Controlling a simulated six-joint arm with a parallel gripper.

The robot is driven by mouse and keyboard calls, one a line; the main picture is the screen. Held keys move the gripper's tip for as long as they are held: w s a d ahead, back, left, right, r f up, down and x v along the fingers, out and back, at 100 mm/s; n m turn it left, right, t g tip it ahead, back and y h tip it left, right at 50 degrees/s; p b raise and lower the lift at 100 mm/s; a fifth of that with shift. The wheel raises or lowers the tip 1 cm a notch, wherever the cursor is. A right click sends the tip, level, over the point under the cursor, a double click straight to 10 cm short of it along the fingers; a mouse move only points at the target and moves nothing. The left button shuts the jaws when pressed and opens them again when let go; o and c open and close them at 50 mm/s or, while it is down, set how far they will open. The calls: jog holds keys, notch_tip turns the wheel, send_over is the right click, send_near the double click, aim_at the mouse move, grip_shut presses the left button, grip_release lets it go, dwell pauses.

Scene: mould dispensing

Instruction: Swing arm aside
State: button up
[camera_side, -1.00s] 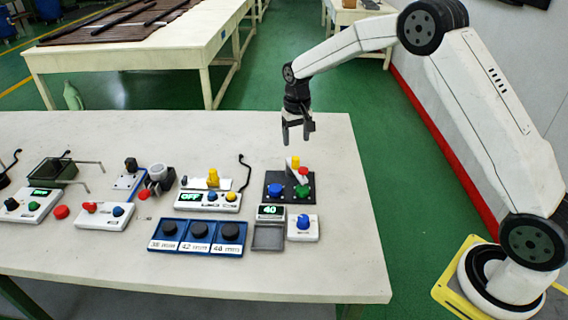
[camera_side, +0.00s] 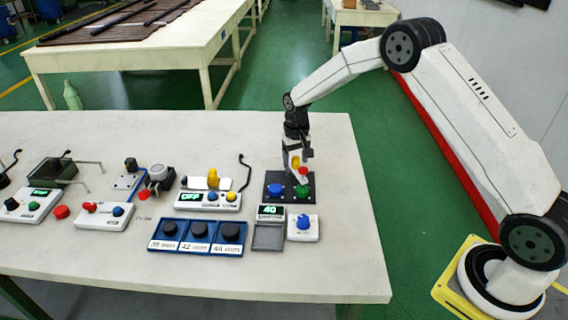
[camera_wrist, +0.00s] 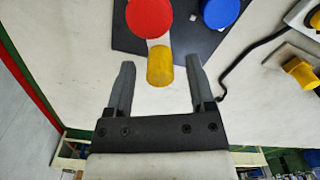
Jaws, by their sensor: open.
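A small swing arm with a yellow knob (camera_wrist: 160,66) stands on a dark base plate (camera_side: 271,195), and the yellow knob also shows in the side view (camera_side: 295,161). A red cap (camera_wrist: 149,17) is at its far end in the wrist view, and a white bar joins the two. My gripper (camera_wrist: 159,75) is open, with its two grey fingers on either side of the yellow knob. Clear gaps show between each finger and the knob. A blue button (camera_side: 276,189) and a green button (camera_side: 302,191) sit on the same plate.
A display reading 40 (camera_side: 270,211), a grey tray (camera_side: 268,237) and a blue-knob box (camera_side: 303,228) stand in front of the plate. A blue rack (camera_side: 197,250) with black pucks and a controller reading OFF (camera_side: 190,197) lie to the left. The table's right side is clear.

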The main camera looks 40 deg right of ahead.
jog(key=shift+f, duration=0.25)
grip_shut()
dwell(1.4)
